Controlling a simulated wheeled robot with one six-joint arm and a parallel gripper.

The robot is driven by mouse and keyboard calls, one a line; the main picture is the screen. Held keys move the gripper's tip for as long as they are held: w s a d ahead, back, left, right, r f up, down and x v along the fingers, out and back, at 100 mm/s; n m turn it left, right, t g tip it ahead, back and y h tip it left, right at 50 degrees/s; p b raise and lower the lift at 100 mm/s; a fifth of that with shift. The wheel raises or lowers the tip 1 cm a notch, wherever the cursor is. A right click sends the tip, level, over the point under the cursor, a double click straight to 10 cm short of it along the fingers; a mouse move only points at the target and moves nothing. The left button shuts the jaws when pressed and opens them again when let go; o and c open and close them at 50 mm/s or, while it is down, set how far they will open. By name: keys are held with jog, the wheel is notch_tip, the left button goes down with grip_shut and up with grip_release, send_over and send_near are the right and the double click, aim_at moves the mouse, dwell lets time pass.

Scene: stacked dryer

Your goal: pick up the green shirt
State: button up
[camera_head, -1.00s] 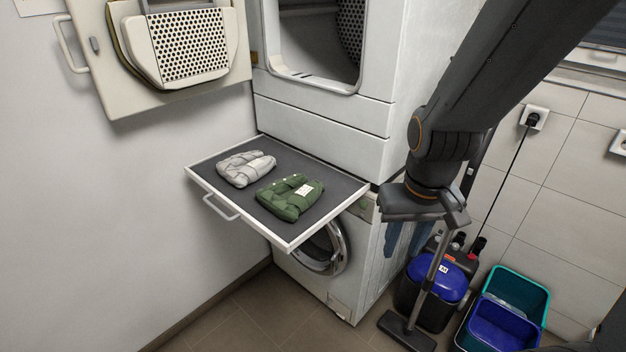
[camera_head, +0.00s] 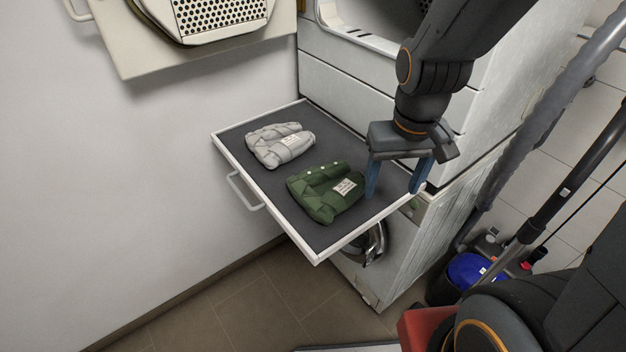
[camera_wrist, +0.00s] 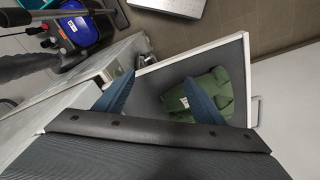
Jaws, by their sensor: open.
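The green shirt (camera_head: 322,196) lies folded, with a white label, on the dark pull-out shelf (camera_head: 268,202) between the dryer and the washer. My gripper (camera_head: 396,192) is open and empty, with blue fingers pointing down, just right of the shirt at the shelf's right side. In the wrist view the green shirt (camera_wrist: 218,88) lies beyond and partly behind the right finger of my gripper (camera_wrist: 160,100). I see no contact with the shirt.
A folded grey-white shirt (camera_head: 281,146) lies left of the green one. The open dryer door (camera_head: 205,45) hangs above left. The dryer front (camera_head: 345,90) stands close behind the shelf. A blue vacuum cleaner (camera_head: 474,270) and its hose are at the right.

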aim_at(308, 193)
jog(key=w+a+n, duration=0.1)
jog(key=a, duration=0.1)
jog(key=w+a+n, duration=0.1)
jog(key=a, duration=0.2)
jog(key=a+h, duration=0.1)
jog(key=a, duration=0.2)
jog(key=shift+w+n, duration=0.4)
jog(key=a+n, duration=0.1)
jog(key=a, duration=0.2)
jog(key=a+n+h, duration=0.1)
jog(key=a, duration=0.2)
jog(key=w+a+n, duration=0.1)
jog(key=a, duration=0.3)
jog(key=shift+w+r+t+h, duration=0.1)
jog(key=shift+r+t+h, duration=0.2)
jog(key=shift+h, duration=0.1)
jog(key=shift+a+p+x, duration=0.15)
jog(key=shift+p+x, duration=0.2)
jog(key=shift+x, duration=1.6)
jog(key=shift+a+p+x, duration=0.15)
jog(key=shift+p+x, duration=0.15)
jog(key=shift+x, duration=1.6)
jog(key=c, duration=1.3)
